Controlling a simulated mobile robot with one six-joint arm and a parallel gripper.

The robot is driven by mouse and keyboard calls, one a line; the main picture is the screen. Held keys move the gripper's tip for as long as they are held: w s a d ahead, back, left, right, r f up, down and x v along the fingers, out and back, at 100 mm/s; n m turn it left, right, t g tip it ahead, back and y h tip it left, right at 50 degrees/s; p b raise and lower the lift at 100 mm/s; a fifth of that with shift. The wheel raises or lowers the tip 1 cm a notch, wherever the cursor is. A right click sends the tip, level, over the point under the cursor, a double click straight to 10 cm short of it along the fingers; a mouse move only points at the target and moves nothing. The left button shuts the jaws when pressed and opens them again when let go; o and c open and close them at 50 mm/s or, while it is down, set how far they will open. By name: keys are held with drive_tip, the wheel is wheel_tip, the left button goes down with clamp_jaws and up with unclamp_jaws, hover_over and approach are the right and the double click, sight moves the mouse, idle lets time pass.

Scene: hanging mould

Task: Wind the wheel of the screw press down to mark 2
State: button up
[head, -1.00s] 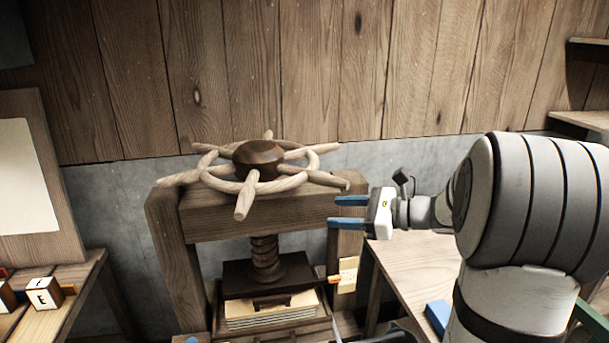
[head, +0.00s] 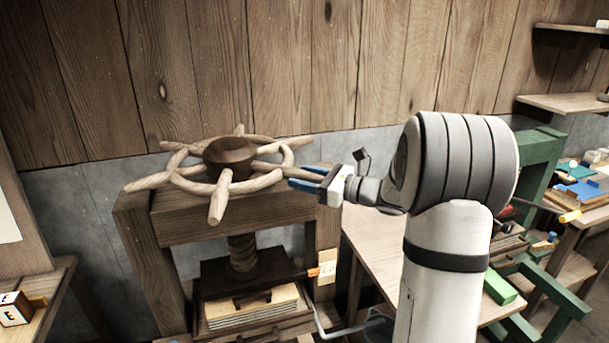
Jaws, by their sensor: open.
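The wooden wheel (head: 184,184) of the screw press lies flat on top, with several spokes sticking out past its rim and a dark hub (head: 229,155). The press frame (head: 205,219) is wooden, and its threaded screw (head: 242,254) runs down to a dark plate above a pale stack (head: 252,306). An orange pointer (head: 314,271) stands at a pale scale card (head: 328,266) on the right post; its marks are too small to read. My gripper (head: 303,178) is open, its blue fingers at the right spoke's end. I cannot tell whether they touch it.
A wooden table (head: 378,252) stands right of the press under my arm. A green frame (head: 541,160) and a cluttered bench (head: 585,190) are farther right. A lettered block (head: 14,309) sits on a table at the left. The plank wall is close behind.

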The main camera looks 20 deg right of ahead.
drive_tip(key=shift+w, duration=0.1)
clamp_jaws()
idle(0.5)
